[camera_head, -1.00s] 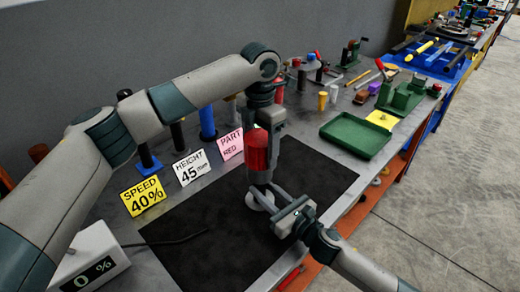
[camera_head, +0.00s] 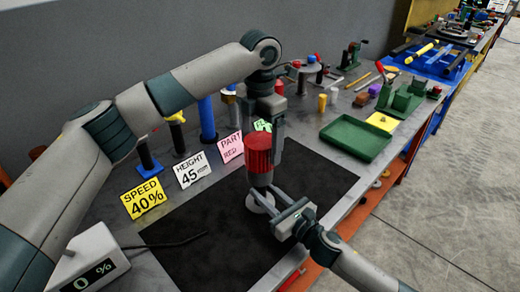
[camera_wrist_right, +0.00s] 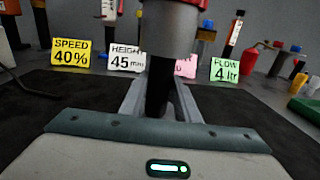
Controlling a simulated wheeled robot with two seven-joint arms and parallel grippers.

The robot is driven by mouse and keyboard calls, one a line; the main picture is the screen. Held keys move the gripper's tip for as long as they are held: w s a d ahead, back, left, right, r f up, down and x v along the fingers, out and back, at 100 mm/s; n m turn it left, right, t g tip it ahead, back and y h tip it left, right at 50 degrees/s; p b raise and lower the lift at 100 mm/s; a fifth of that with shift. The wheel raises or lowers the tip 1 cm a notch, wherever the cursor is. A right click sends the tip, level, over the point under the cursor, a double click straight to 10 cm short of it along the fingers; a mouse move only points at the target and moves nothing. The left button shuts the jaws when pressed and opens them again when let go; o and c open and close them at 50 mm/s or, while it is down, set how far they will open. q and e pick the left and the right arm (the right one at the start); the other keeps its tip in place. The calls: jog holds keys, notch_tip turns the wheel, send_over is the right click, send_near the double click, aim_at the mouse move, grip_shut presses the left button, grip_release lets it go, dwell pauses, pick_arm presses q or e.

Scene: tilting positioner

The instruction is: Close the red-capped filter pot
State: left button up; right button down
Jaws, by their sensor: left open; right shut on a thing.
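The red cap (camera_head: 258,155) sits upright on the grey collar of the filter pot (camera_head: 260,180) over the black mat. In the right wrist view, the red cap (camera_wrist_right: 170,5) is cut off by the top edge, above a grey collar (camera_wrist_right: 168,32) and a dark lower body (camera_wrist_right: 160,85). My right gripper (camera_head: 272,200) is shut on that lower body, near a white disc (camera_head: 258,203). My left gripper (camera_head: 270,128) is open, just above and behind the red cap; its fingertips are partly hidden. Whether it touches the cap I cannot tell.
Cards for speed (camera_head: 144,198), height (camera_head: 191,169) and part (camera_head: 231,147) stand along the mat's back edge; a green flow card (camera_wrist_right: 225,69) shows too. A percent display box (camera_head: 92,262) is front left. A green tray (camera_head: 356,138) lies right. The black mat (camera_head: 215,245) is largely clear.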

pick_arm(q)
jog(key=shift+r, duration=0.7)
jog(key=shift+c, duration=0.5)
